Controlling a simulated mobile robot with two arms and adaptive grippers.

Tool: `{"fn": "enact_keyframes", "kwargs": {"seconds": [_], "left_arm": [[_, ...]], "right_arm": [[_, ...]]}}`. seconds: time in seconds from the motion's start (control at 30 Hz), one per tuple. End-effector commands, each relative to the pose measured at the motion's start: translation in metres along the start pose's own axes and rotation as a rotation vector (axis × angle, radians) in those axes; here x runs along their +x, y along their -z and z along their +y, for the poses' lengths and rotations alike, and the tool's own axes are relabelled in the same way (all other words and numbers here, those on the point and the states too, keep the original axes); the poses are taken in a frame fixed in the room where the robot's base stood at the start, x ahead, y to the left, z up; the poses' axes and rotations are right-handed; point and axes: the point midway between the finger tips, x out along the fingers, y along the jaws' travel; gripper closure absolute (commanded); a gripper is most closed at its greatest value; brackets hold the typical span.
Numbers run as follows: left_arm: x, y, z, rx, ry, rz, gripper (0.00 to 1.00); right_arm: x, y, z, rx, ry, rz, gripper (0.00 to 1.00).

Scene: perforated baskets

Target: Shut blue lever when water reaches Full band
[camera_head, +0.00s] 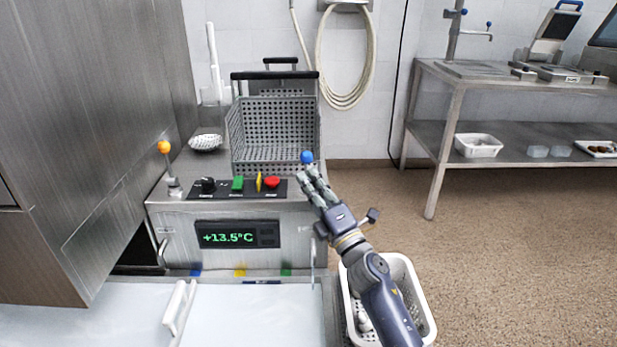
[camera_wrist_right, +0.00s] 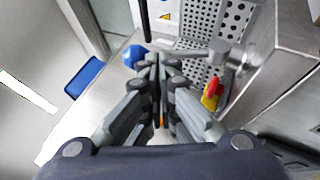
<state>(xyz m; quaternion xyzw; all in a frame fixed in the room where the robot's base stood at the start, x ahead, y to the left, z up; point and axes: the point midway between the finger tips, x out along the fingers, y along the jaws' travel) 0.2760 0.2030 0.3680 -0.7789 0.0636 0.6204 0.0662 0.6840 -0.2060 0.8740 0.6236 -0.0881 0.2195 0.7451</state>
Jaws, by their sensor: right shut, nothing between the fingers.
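The blue lever's ball knob (camera_head: 307,157) stands at the right front corner of the steel machine. In the wrist view the blue knob (camera_wrist_right: 134,56) lies left of the fingertips, and its metal shaft (camera_wrist_right: 190,53) runs right to a pivot. My right gripper (camera_head: 313,178) is shut and empty, its fingertips just below the knob in the head view. In the wrist view the gripper (camera_wrist_right: 160,65) is close to the shaft; I cannot tell whether they touch. Blue, yellow and green marks (camera_head: 239,271) line the machine's lower front. I cannot make out a water level or Full band.
A perforated steel basket (camera_head: 276,125) stands on the machine behind the knob. An orange-knobbed lever (camera_head: 164,147) is at left. The display (camera_head: 237,236) reads +13.5°C. A white basket (camera_head: 429,315) stands on the floor beneath my right arm. Open floor lies to the right.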

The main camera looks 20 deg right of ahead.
Motion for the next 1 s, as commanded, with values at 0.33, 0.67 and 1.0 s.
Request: {"fn": "enact_keyframes", "kwargs": {"seconds": [0.33, 0.67, 1.0], "left_arm": [[0.001, -0.001, 0.0, 0.0, 0.0, 0.0, 0.56], [0.001, 0.001, 0.0, 0.0, 0.0, 0.002, 0.56], [0.006, -0.001, 0.0, 0.0, 0.0, 0.003, 0.56]], "right_arm": [[0.01, 0.0, -0.001, 0.0, 0.001, 0.0, 1.0], [0.011, -0.001, 0.001, 0.0, 0.0, 0.0, 1.0], [0.015, -0.003, 0.003, 0.0, 0.0, 0.0, 1.0]]}}
